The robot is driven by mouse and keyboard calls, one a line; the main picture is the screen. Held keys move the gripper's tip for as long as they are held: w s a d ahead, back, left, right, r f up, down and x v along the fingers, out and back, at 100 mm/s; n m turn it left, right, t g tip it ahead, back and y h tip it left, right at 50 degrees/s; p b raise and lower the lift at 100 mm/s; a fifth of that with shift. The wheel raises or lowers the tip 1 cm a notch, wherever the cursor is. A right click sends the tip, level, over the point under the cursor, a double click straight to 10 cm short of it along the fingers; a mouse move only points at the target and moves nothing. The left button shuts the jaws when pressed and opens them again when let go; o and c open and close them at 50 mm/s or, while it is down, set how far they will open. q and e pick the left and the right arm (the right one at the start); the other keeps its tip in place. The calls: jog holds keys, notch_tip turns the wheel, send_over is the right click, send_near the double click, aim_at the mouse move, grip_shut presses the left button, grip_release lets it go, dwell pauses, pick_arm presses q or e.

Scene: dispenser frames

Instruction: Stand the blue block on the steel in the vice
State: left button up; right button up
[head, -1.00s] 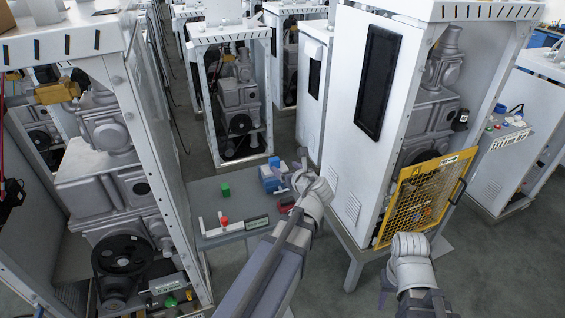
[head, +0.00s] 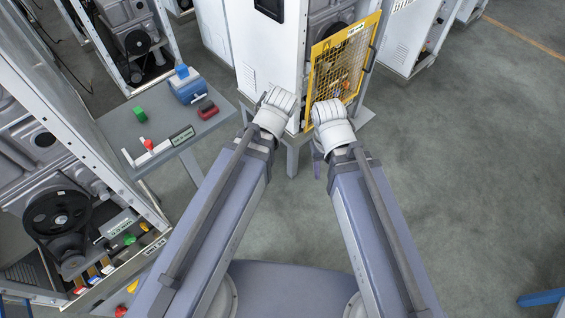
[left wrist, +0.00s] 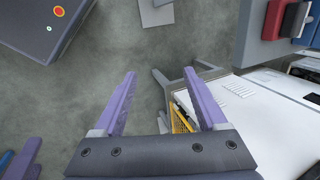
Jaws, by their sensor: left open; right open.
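The blue vice (head: 189,91) stands at the far right of the small grey table. A small blue block (head: 182,71) shows at the top of the vice, with a pale grey part beside it. I cannot tell whether it rests on the steel. My left gripper (left wrist: 165,100) is open and empty over the floor, its two purple fingers spread. In the head view its fingers are hidden behind its white wrist. My right gripper (head: 318,163) is open, low in front of the yellow mesh guard; only a bit of its purple fingers shows. Both are right of the table, apart from the vice.
A yellow mesh guard (head: 328,85) stands on a white cabinet. Open floor lies right.

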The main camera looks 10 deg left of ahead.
pick_arm(q)
jog(key=s+d+f+n+g+h, duration=0.1)
jog(key=s+d+n+g+h, duration=0.1)
jog(key=s+d+n, duration=0.2)
jog(key=s+d, duration=0.2)
jog(key=d, duration=0.1)
jog(key=shift+s+n, duration=0.3)
jog(key=shift+s, duration=0.1)
jog(key=shift+d+f, duration=0.1)
dwell(0.5)
